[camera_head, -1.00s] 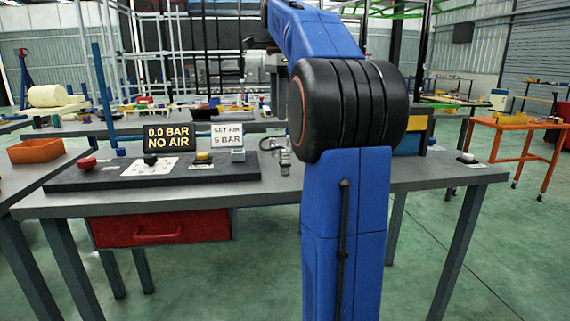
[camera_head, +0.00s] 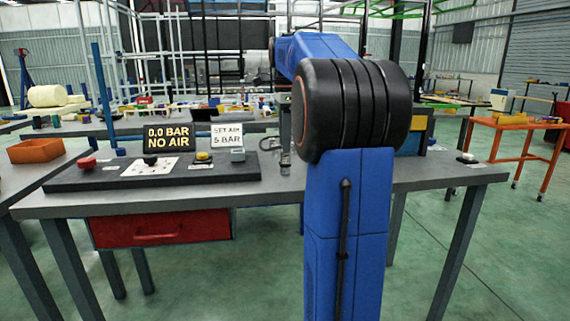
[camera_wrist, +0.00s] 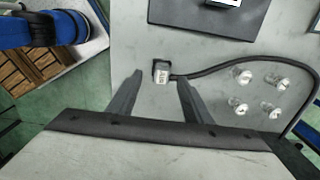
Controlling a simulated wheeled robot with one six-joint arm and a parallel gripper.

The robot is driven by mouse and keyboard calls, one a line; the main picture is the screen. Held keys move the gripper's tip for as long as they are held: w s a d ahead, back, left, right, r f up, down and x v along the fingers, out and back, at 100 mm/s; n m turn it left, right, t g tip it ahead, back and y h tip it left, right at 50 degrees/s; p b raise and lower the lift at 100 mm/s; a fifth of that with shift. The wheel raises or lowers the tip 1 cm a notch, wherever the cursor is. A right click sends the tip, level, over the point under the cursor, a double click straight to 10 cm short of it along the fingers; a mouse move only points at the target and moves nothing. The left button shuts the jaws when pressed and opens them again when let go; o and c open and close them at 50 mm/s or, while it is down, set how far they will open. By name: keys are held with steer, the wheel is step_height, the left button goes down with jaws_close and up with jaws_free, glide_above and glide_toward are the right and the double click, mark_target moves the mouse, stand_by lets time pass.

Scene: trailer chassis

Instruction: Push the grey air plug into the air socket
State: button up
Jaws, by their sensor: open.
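The grey air plug (camera_wrist: 162,76) appears in the wrist view as a small pale block against a dark square piece, with a black hose leading off to the right. My gripper (camera_wrist: 160,77) is open, with one finger on each side of the plug in the picture. I cannot tell whether the fingertips are level with it, and no contact shows. In the head view the plug (camera_head: 285,168) is at the bench top, just left of my arm's black joint, with my gripper above it. I cannot make out the air socket with certainty.
A dark board (camera_head: 110,176) on the grey bench (camera_head: 60,206) carries a display (camera_head: 168,137) reading "0.0 BAR NO AIR", a "SET AIR 5 BAR" sign (camera_head: 226,135) and buttons. Several clear or metallic cylinders (camera_wrist: 240,75) stand right of the plug, beside the hose (camera_wrist: 240,57).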

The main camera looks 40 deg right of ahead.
mark_target(285, 155)
steer(key=shift+w+d+f, duration=0.1)
steer(key=shift+d+f, duration=0.05)
steer(key=shift+f, duration=2.9)
steer(key=shift+c, duration=0.3)
jaws_close()
steer(key=shift+r, duration=0.15)
